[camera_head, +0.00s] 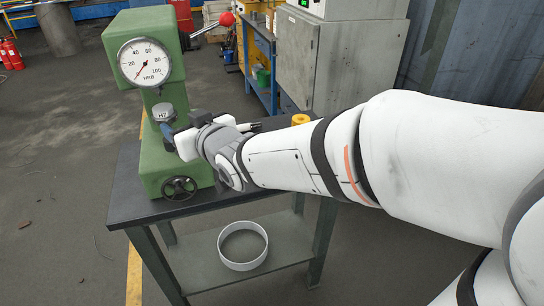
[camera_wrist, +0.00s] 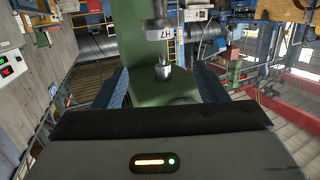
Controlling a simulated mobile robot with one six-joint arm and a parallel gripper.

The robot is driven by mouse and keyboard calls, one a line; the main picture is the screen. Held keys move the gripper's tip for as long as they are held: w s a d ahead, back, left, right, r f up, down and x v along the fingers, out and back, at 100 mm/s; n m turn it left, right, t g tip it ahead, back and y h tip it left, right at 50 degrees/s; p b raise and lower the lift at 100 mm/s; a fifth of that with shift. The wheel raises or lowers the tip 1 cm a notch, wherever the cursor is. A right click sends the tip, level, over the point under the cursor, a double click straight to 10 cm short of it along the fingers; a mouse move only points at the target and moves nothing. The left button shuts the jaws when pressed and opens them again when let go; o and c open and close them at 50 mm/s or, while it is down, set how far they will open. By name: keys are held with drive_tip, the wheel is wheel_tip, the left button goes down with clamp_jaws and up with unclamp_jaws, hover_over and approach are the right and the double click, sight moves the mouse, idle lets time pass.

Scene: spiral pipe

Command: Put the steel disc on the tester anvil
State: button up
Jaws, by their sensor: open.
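The green hardness tester (camera_head: 165,65) stands on the table, with a round dial on its head and a steel indenter housing (camera_head: 163,112) below. My gripper (camera_head: 176,137) is at the tester's throat, just under that housing. In the wrist view my gripper (camera_wrist: 161,76) is open, its two blue-grey fingers apart to left and right. Between them shows a small grey metal post, apparently the anvil (camera_wrist: 164,73), with the indenter (camera_wrist: 162,30) above it. I cannot make out a separate steel disc. In the head view my gripper hides the anvil.
An orange ring (camera_head: 300,119) is on the dark tabletop (camera_head: 130,200), behind my forearm. A handwheel (camera_head: 180,188) is at the tester's base. A white ring-shaped bin (camera_head: 243,246) is on the lower shelf. A grey cabinet (camera_head: 340,60) stands behind. The tabletop's front left is clear.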

drive_tip(key=s+d+f+m+g+h, duration=0.15)
drive_tip(key=d+f+h, duration=0.25)
drive_tip(key=d, duration=0.4)
drive_tip(key=s+d+f+m+g+h, duration=0.1)
drive_tip(key=d+f+m+g+h, duration=0.15)
drive_tip(key=d+f, duration=0.45)
drive_tip(key=s+d+f+m+g+h, duration=0.3)
drive_tip(key=s+d+g, duration=0.4)
drive_tip(key=s+d, duration=0.5)
drive_tip(key=shift+s+d+f, duration=0.25)
drive_tip(key=shift+s+d, duration=0.15)
drive_tip(key=shift+s, duration=0.85)
wheel_tip(320, 180, up, 8)
drive_tip(key=p, duration=0.7)
drive_tip(key=shift+s, duration=0.15)
